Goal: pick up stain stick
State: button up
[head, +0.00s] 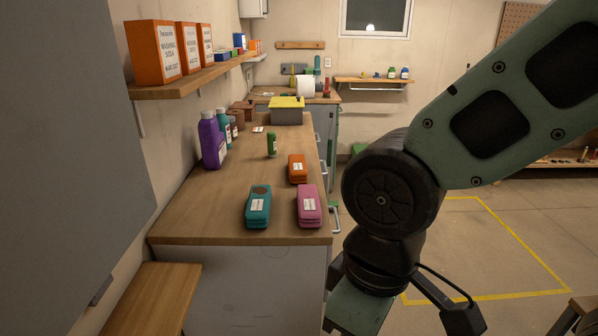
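A small upright green stick-like container (271,145) stands on the wooden counter (190,220), near its middle. It may be the stain stick, but its label is too small to read. Nothing touches it. My arm comes in from the upper right and bends down to the right of the counter, apart from everything on it. The end of my arm runs out at the bottom edge, and my gripper's fingertips do not show.
Teal (258,207), pink (309,206) and orange (297,169) packs lie at the counter's near right. A purple bottle (211,140) and other bottles stand along the left wall, under a shelf (185,80) with orange boxes (153,53). Floor (490,245) is open at right.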

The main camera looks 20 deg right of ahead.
aim_at(271, 136)
jog(key=i+l+u, duration=0.2)
jog(key=i, duration=0.2)
jog(key=i+l+u, duration=0.2)
jog(key=i, duration=0.2)
jog(key=i+l+u, duration=0.25)
jog(key=i, duration=0.15)
